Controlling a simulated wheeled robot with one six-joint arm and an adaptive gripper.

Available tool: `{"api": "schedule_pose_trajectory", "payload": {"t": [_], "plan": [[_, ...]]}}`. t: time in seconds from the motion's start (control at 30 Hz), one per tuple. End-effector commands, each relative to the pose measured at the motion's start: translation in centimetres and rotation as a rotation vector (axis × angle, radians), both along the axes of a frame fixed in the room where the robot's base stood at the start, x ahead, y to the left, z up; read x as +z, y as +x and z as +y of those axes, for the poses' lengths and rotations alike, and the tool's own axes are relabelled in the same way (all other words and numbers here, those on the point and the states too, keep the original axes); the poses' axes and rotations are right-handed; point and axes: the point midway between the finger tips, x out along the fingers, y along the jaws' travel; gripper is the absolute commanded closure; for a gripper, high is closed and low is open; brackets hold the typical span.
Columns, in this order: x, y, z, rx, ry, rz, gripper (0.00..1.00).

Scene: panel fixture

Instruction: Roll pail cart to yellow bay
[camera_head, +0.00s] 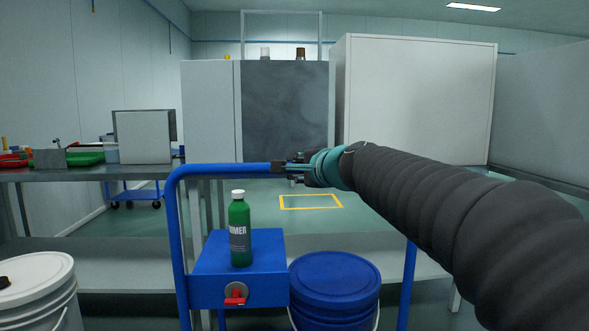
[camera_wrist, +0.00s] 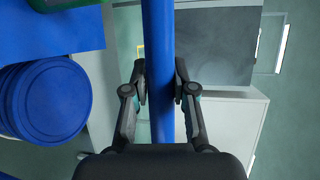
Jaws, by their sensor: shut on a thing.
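The pail cart's blue handle bar (camera_head: 225,169) crosses the middle of the head view. My gripper (camera_head: 286,168) is shut on this bar, and in the wrist view the two fingers (camera_wrist: 162,95) press on it from both sides. The cart carries a blue box (camera_head: 215,290) with a red valve and a green bottle with a white cap (camera_head: 239,240) on top. A blue lidded pail (camera_head: 335,283) stands right of the box. The yellow bay (camera_head: 311,207) is a yellow outline on the floor beyond the cart. The cart's wheels are hidden.
A white pail (camera_head: 38,292) stands at the lower left. A counter (camera_head: 60,174) with trays and a metal box runs along the left. Cabinets (camera_head: 417,99) stand behind the bay. The floor inside the yellow outline looks clear.

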Motion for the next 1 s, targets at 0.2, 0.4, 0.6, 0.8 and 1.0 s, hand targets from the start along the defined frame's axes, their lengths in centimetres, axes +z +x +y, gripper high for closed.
{"api": "schedule_pose_trajectory", "payload": {"t": [0.2, 0.4, 0.6, 0.8, 1.0], "plan": [[0.0, -0.1, 0.3, 0.004, 0.001, 0.0, 0.48], [0.0, -0.1, 0.4, 0.005, 0.001, 0.0, 0.48], [0.2, -0.6, 0.0, 0.004, 0.0, -0.001, 0.48], [0.8, -3.3, -1.6, 0.002, 0.001, -0.003, 0.48], [1.5, -6.7, -3.6, 0.001, 0.001, -0.003, 0.48]]}}
